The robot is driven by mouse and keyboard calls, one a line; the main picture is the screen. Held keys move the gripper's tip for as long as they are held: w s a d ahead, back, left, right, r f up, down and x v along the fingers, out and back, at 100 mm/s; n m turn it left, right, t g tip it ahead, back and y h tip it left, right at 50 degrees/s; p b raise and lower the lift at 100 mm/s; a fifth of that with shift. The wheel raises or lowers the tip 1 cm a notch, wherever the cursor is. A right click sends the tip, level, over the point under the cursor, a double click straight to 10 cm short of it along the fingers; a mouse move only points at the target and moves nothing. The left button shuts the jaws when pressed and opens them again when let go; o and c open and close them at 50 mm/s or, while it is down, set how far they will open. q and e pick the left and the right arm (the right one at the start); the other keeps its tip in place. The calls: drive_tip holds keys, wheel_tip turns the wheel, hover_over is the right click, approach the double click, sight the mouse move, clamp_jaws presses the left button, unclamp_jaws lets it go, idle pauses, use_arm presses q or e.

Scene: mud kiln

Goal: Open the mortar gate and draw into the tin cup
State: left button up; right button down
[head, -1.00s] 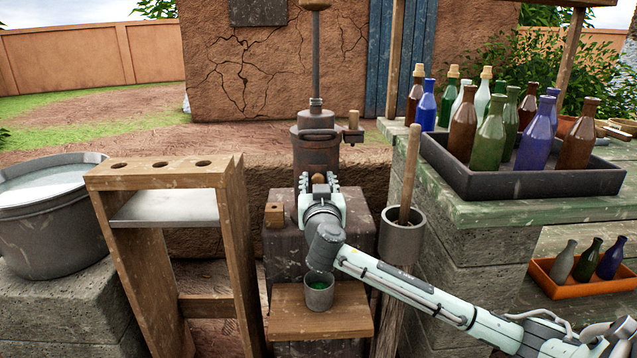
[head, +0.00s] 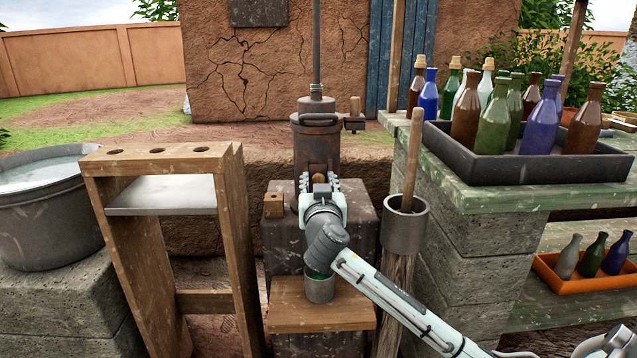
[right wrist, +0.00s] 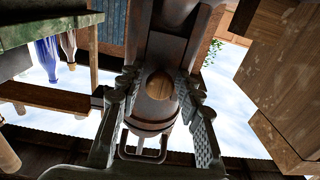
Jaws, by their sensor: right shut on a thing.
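The mortar vessel (head: 316,145) is a dark, worn metal cylinder with a tall rod, standing on a dark block. My right gripper (head: 319,183) is at its lower front, its fingers on both sides of a small round wooden knob (head: 319,178). The knob also shows between the fingers in the right wrist view (right wrist: 160,86); the gripper is shut on it. Whether the gate is open cannot be seen. The tin cup (head: 319,290) stands upright on a small wooden shelf (head: 345,317) below my wrist, which partly hides its rim. A sliver of green shows inside it. My left gripper is out of view.
A wooden rack (head: 225,170) with round holes stands left, beside a large metal tub (head: 45,230). A grey holder (head: 405,232) with a wooden handle in it stands close right of my arm. Further right, a bench carries a dark tray (head: 530,170) of bottles.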

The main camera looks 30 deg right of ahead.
drive_tip(key=shift+a+f, duration=0.15)
drive_tip(key=shift+f, duration=0.2)
drive_tip(key=c, duration=1.3)
unclamp_jaws()
drive_tip(key=shift+r, duration=0.1)
drive_tip(key=shift+s, duration=0.1)
drive_tip(key=v, duration=1.1)
drive_tip(key=shift+s+a, duration=0.25)
drive_tip(key=shift+s, duration=0.1)
